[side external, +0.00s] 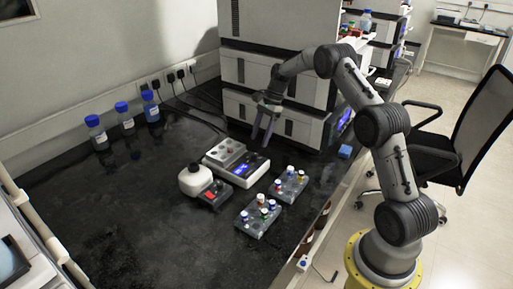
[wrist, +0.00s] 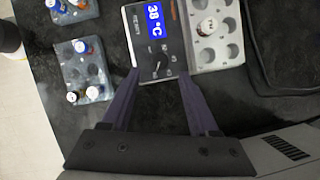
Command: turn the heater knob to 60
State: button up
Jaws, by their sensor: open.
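The heater (side external: 237,163) is a white and grey block unit on the black bench, with a lit blue display (wrist: 154,22) that appears to read 38 °C in the wrist view. Its dark control panel (wrist: 142,45) carries small markings. A dark knob with a thin light pointer (wrist: 157,66) seems to sit on the panel below the display; its exact setting is too small to read. My gripper (side external: 263,138) points down above and behind the heater in the side view. In the wrist view its open, empty fingers (wrist: 157,80) frame the panel's near edge, apart from the knob.
Two racks of capped vials (side external: 289,184) (side external: 258,215) stand right of the heater. Blue-capped bottles (side external: 124,117) line the wall. A large stacked instrument (side external: 270,110) stands behind. The front-left bench is clear.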

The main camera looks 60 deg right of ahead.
jog(key=v, duration=0.7)
jog(key=shift+r, duration=0.35)
jog(key=shift+d, duration=0.15)
